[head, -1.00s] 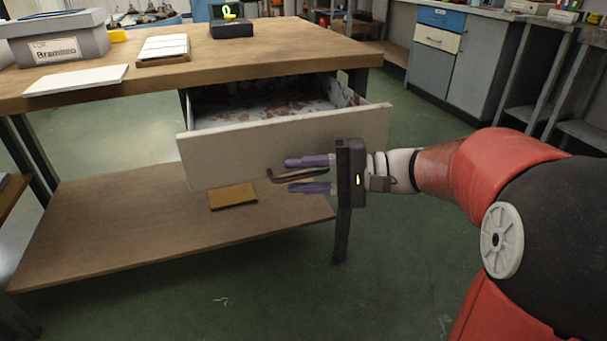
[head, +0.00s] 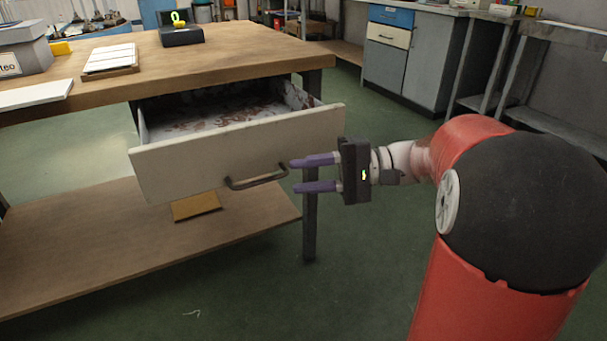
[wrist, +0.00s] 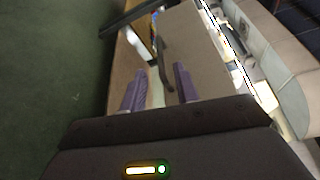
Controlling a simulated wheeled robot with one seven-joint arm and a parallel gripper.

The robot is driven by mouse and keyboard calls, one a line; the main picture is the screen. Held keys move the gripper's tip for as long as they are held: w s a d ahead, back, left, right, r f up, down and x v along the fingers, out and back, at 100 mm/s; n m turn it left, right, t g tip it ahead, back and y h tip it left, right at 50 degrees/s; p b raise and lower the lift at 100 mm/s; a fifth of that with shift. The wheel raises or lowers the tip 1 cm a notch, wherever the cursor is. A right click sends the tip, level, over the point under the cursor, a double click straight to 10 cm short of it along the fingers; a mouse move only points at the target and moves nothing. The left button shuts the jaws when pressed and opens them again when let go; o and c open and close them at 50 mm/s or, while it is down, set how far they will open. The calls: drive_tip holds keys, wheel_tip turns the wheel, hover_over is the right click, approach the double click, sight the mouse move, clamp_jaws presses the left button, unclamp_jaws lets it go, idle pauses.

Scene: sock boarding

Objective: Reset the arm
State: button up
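My gripper (head: 315,173) is open and empty, with its two purple fingers apart and pointing left. It is just right of the dark bar handle (head: 257,179) on the drawer front (head: 200,168). The fingertips look clear of the handle in the head view. The drawer is pulled out under the workbench, and its stained, whitish inside shows. In the wrist view, the purple fingers (wrist: 156,85) are spread, and the handle (wrist: 164,63) lies beyond them on the pale drawer front (wrist: 200,60).
The wooden workbench top (head: 220,60) holds a grey bin (head: 22,55), a stack of white cards (head: 110,60), a white board (head: 35,94) and a black device (head: 181,36). A lower shelf (head: 120,240) carries a brown block (head: 195,206). Green floor (head: 370,270) is open at right.

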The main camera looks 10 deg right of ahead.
drive_tip(key=s+a+f+n+g+h+p, duration=0.1)
drive_tip(key=s+a+f+h+p, duration=0.1)
drive_tip(key=s+h+p, duration=0.7)
drive_tip(key=s+d+r+n+t+h, duration=0.1)
drive_tip(key=s+d+n+t+h, duration=0.1)
drive_tip(key=s+d+t+h, duration=0.2)
drive_tip(key=shift+s+d+r+t+h+p, duration=0.35)
drive_tip(key=shift+s+d+h, duration=0.95)
drive_tip(key=shift+h, duration=0.7)
drive_tip(key=shift+w, duration=0.1)
